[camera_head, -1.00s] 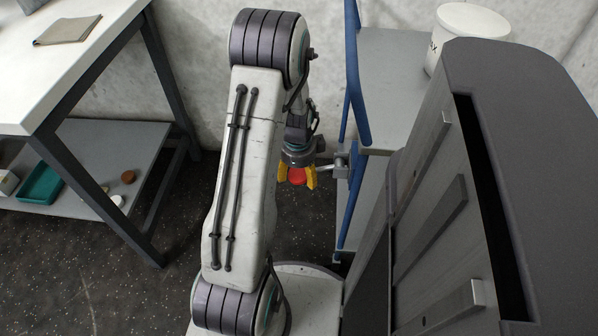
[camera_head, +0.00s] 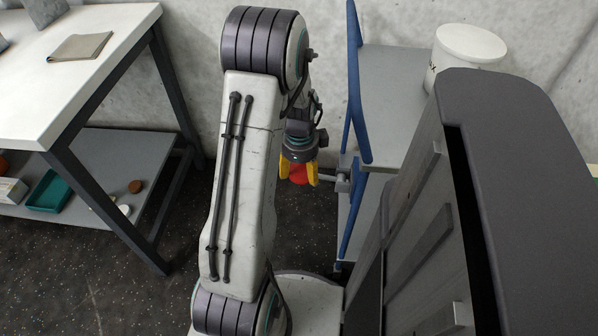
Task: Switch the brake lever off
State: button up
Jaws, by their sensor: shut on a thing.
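The brake lever's red end (camera_head: 300,183) shows between the yellow fingers of my gripper (camera_head: 299,176). The gripper points down and is shut on it. The lever is beside a grey metal bracket (camera_head: 343,181) on the blue-framed shelf unit (camera_head: 352,95). The fingers hide part of the lever, so its exact angle cannot be told.
A white drum (camera_head: 469,50) stands on the grey shelf at the right. A white-topped table (camera_head: 50,105) with a folded cloth (camera_head: 80,47) is at the left. Its lower shelf holds a teal tray (camera_head: 50,191) and small items. Dark floor (camera_head: 190,225) lies between.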

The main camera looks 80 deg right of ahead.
aim_at(303, 174)
jog(key=shift+s+d+r, duration=0.15)
jog(key=shift+r, duration=0.25)
jog(key=shift+s+d+r, duration=0.1)
jog(key=shift+d+r, duration=0.05)
jog(key=shift+r, duration=0.25)
jog(key=shift+c, duration=0.7)
jog(key=shift+s+r+p, duration=0.2)
jog(key=shift+p, duration=0.15)
grip_shut()
jog(key=o, duration=1.5)
grip_release()
jog(key=shift+a+f, duration=0.15)
jog(key=shift+a, duration=0.05)
jog(key=shift+c, duration=0.2)
notch_tip(303, 174, up, 12)
jog(key=a, duration=0.1)
jog(key=shift+c, duration=0.3)
